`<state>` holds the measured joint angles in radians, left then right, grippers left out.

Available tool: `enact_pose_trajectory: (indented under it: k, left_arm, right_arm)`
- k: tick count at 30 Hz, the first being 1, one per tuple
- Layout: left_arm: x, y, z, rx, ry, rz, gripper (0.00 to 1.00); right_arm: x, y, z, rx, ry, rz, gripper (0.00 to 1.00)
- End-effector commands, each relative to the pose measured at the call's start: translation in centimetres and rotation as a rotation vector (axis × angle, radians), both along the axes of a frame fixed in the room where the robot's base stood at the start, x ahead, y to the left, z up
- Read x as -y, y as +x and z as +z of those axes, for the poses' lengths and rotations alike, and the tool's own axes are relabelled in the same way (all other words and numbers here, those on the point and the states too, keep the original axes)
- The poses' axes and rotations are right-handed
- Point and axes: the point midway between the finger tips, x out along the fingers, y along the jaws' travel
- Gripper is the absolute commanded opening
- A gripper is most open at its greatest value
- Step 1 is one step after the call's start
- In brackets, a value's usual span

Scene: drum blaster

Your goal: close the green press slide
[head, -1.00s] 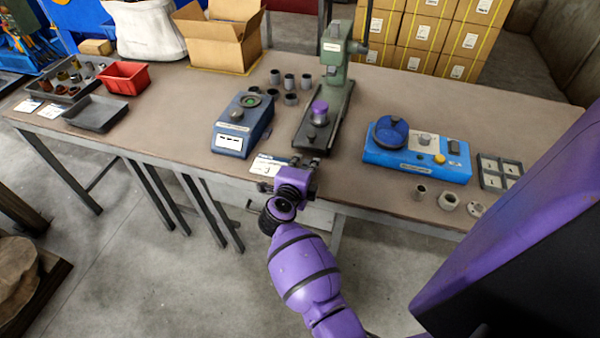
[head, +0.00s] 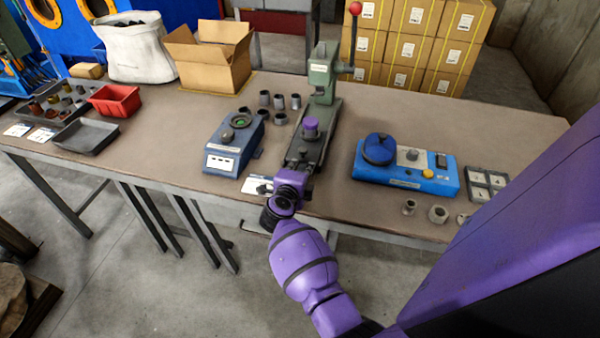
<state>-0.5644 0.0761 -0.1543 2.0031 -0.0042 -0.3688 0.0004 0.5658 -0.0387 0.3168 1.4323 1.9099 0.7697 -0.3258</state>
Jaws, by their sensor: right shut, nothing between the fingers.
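The green press (head: 322,76) stands at the back middle of the bench. Its long dark slide (head: 305,150) runs from under the press head toward the bench's front edge. A purple-topped round piece (head: 310,127) sits on the slide, a little in front of the press head. My right gripper (head: 299,163) is shut and empty at the slide's near end. It seems to touch that end, but the contact is partly hidden by the gripper itself. My left gripper is not in view.
A blue-grey device (head: 232,150) stands left of the slide, with several dark cups (head: 279,101) behind it. A bright blue device (head: 405,172) stands to the right. A white card (head: 257,185) lies by the gripper. A cardboard box (head: 212,60) is at the back left.

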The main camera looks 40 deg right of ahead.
Motion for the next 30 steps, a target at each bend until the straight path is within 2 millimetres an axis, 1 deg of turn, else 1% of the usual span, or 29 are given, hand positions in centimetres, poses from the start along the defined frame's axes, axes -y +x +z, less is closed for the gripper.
enact_pose_trajectory:
  k: [1, 9, 16, 23, 30]
  left_arm:
    - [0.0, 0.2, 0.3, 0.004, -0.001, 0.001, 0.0]
    - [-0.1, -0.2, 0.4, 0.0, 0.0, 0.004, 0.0]
    - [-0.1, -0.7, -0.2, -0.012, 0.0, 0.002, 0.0]
    - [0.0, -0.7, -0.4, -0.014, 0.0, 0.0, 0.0]
    - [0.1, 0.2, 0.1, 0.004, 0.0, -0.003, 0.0]
  right_arm:
    - [0.9, 0.9, 0.5, 0.004, -0.003, 0.0, 0.0]
    - [5.3, 4.6, 0.2, 0.001, -0.002, 0.0, 0.0]
    - [8.3, 7.1, 0.0, 0.0, 0.0, -0.001, 0.0]
    - [9.7, 8.3, 0.0, 0.0, 0.0, 0.0, 0.0]
    - [9.9, 8.5, 0.1, 0.001, 0.0, 0.0, 0.0]
